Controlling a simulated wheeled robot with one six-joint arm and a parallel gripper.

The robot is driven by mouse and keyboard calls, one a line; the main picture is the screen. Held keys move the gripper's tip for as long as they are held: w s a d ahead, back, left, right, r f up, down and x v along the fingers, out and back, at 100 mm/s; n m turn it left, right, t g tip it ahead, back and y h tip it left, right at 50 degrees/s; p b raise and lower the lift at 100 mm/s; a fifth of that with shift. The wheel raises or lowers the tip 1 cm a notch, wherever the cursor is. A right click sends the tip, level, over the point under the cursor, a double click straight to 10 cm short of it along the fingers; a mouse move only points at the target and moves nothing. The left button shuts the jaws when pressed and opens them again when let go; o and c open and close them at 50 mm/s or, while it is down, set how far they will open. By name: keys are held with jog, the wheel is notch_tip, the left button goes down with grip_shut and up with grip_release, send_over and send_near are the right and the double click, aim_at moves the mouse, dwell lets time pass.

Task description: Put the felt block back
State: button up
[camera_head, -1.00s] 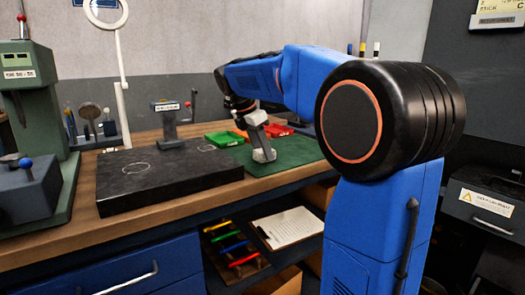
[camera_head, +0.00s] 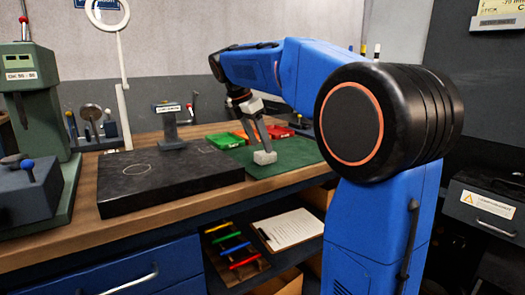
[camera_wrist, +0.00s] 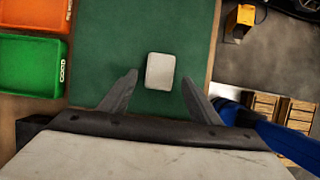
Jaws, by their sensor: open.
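The felt block (camera_head: 264,157) is a small pale grey block with rounded corners. It lies on the green mat (camera_head: 298,154) near the bench's front edge, and it also shows in the wrist view (camera_wrist: 160,70). My gripper (camera_head: 265,146) is above the block, pointing down. In the wrist view my gripper (camera_wrist: 160,79) is open, with one finger to each side of the block and gaps between. Nothing is held. The head view does not clearly show the height of the fingertips over the block.
A dark surface plate (camera_head: 160,182) with a drawn circle lies left of the mat. Green (camera_head: 226,139) and red (camera_head: 280,132) trays stand behind. A grey-green press (camera_head: 40,110) stands at far left. A shelf below holds a clipboard (camera_head: 287,229) and coloured-handled tools.

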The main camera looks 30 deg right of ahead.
jog(key=v, duration=0.7)
jog(key=shift+r, duration=0.35)
jog(key=shift+s+a, duration=0.1)
